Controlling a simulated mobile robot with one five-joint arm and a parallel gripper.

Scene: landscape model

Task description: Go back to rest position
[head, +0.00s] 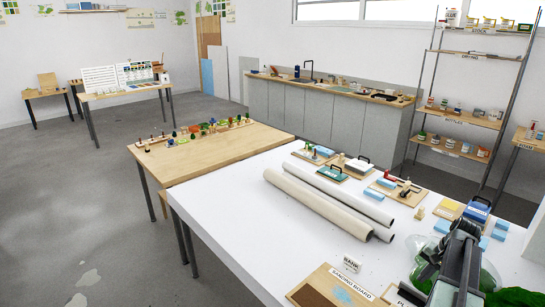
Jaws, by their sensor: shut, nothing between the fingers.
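My dark grey arm (458,262) shows at the lower right, folded over the near right part of the white table (240,215). My gripper (425,272) is at its end, low over the table near green scatter material. It is shut and holds nothing. The fingertips are small and dark, partly lost against the arm.
Long pale rolls (318,207) lie across the white table. A sanding board (330,288) lies at its front edge, with a small labelled block (355,257) behind it. Boards with tools line the back. A wooden table (215,152) adjoins at left. Grey floor (70,195) is open.

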